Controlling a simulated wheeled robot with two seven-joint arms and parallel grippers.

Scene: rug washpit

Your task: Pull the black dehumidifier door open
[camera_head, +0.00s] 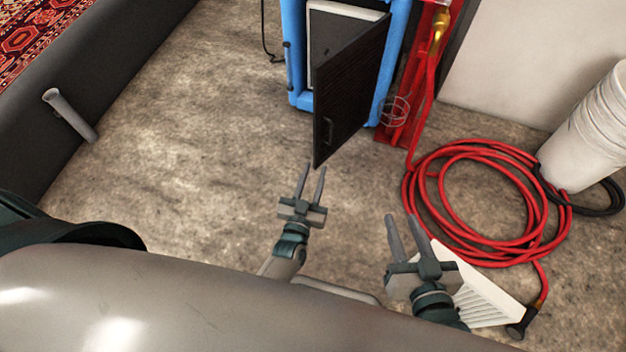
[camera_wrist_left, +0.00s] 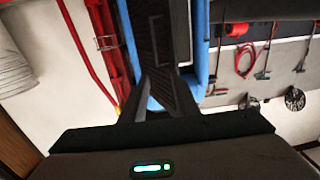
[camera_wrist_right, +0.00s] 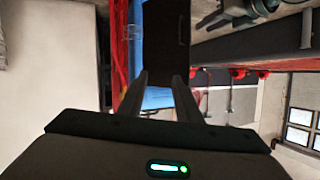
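My left gripper (camera_head: 312,170) is open and empty, just below the door's lower corner in the head view, apart from the handle. My right gripper (camera_head: 401,218) is open and empty, further right and nearer to me. The door also shows ahead of the fingers in the right wrist view (camera_wrist_right: 167,35).
A coiled red hose (camera_head: 470,150) lies on the floor at the right, beside stacked white buckets (camera_head: 590,130). A white vented piece (camera_head: 485,300) lies by my right gripper. A dark pit wall (camera_head: 110,75) with a pipe (camera_head: 70,115) stands at left. The floor between is clear.

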